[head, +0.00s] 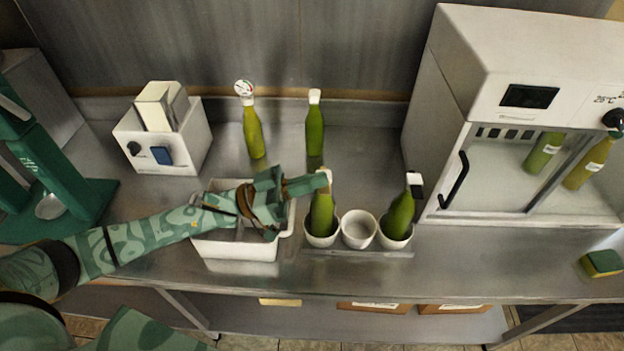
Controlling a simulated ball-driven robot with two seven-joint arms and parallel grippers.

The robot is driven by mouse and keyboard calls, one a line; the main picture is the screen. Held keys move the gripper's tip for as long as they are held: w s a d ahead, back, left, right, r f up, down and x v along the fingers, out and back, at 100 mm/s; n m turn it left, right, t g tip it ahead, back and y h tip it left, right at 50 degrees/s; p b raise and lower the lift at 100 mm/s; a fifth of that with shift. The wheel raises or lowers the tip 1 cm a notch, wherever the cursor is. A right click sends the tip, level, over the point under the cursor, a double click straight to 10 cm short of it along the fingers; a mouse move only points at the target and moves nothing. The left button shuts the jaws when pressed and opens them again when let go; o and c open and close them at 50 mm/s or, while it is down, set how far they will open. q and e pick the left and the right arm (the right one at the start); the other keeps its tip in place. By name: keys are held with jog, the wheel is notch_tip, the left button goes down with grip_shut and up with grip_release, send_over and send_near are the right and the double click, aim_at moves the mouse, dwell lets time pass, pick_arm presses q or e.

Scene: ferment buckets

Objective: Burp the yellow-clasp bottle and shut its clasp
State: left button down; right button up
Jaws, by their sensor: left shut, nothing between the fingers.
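Green bottles stand on the steel counter. One bottle (321,217) sits upright in the left white cup (321,240); my left gripper (322,181) is shut and empty at its neck, partly covering its top. I cannot tell whether they touch. Another bottle (400,218) leans right in the right cup (396,243), with a dark piece at its top. A third bottle (253,132) with a round gauge and a fourth bottle (315,128) with a white top stand behind. I cannot make out a yellow clasp on any of these. My right gripper is not in view.
A white bin (235,247) lies under my left forearm. The middle cup (359,229) is empty. A white cabinet (455,130) with bottles behind its door stands right; a white device (165,135) stands left. A sponge (602,263) lies near the right edge.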

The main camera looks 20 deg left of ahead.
pick_arm(q)
jog(key=shift+s+f+m+g+b, duration=0.15)
jog(key=shift+f+m+g+b, duration=0.2)
jog(key=shift+f+m, duration=0.25)
dwell(0.3)
notch_tip(320, 180, up, 5)
jog(key=p, duration=0.5)
jog(key=f+b+v, duration=0.1)
jog(key=b+v, duration=0.3)
jog(key=v, duration=0.6)
jog(key=shift+f, duration=0.15)
